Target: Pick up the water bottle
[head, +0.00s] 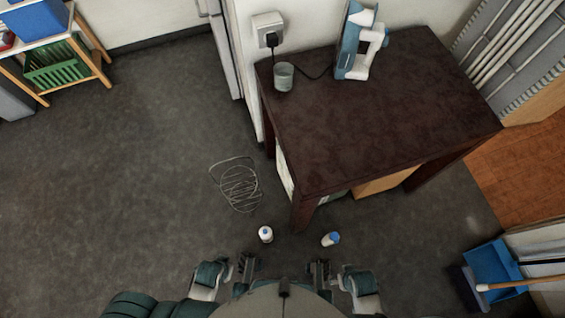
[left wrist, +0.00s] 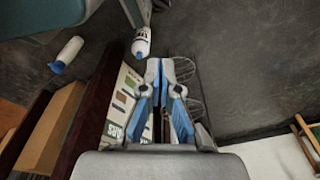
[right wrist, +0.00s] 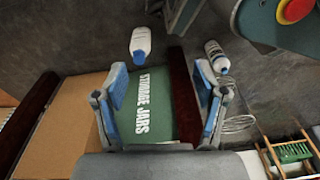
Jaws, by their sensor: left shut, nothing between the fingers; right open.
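Two small white bottles stand or lie on the grey floor in front of my body; which is the water bottle is unclear. The blue-topped bottle (head: 330,239) is near my right gripper (head: 320,270). The other white bottle (head: 265,234), with dark markings, is just ahead of my left gripper (head: 247,264). In the left wrist view the plain bottle (left wrist: 68,52) and the marked bottle (left wrist: 141,42) lie beyond the shut, empty left fingers. In the right wrist view the plain bottle (right wrist: 141,44) shows beyond the open, empty right fingers, and the marked bottle (right wrist: 216,58) is right.
A dark brown table (head: 385,115) stands ahead, its near leg close to the bottles. A box marked "STORAGE JARS" (right wrist: 155,105) is under it. A wire basket (head: 238,186) lies on the floor left of it. A blue dustpan (head: 492,270) is at right.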

